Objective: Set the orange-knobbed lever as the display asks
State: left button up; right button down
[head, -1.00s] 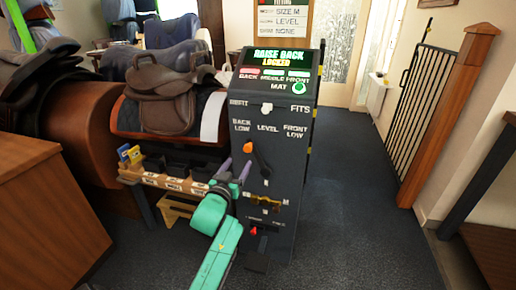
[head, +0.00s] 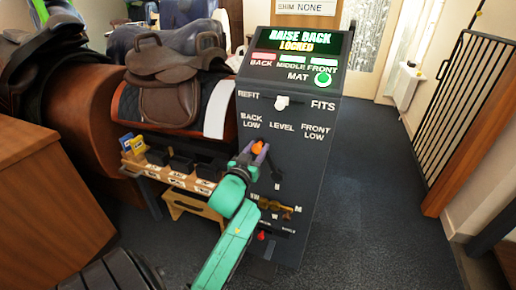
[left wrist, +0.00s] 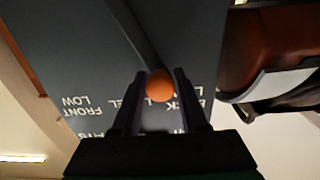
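The dark console (head: 318,135) has a display (head: 300,41) reading "RAISE BACK" and "LOCKED". Below its BACK LOW, LEVEL and FRONT LOW labels, the orange-knobbed lever (head: 257,148) leans up and left, toward BACK LOW. My left gripper (head: 254,152) is at this knob. In the left wrist view the orange knob (left wrist: 160,86) sits between the two dark fingertips and fills the gap, so the fingers look shut on it. The fingers and wrist partly hide the lever's shaft. My right gripper is not in view.
A white switch (head: 282,102) sits between REFIT and FITS, and a green button (head: 322,79) is by MAT. A brass lever (head: 275,206) and red knob (head: 262,236) are lower down. A brown saddle (head: 170,85) stands left; open floor (head: 360,200) is right.

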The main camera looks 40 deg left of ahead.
pick_arm(q)
grip_shut()
dwell(1.2)
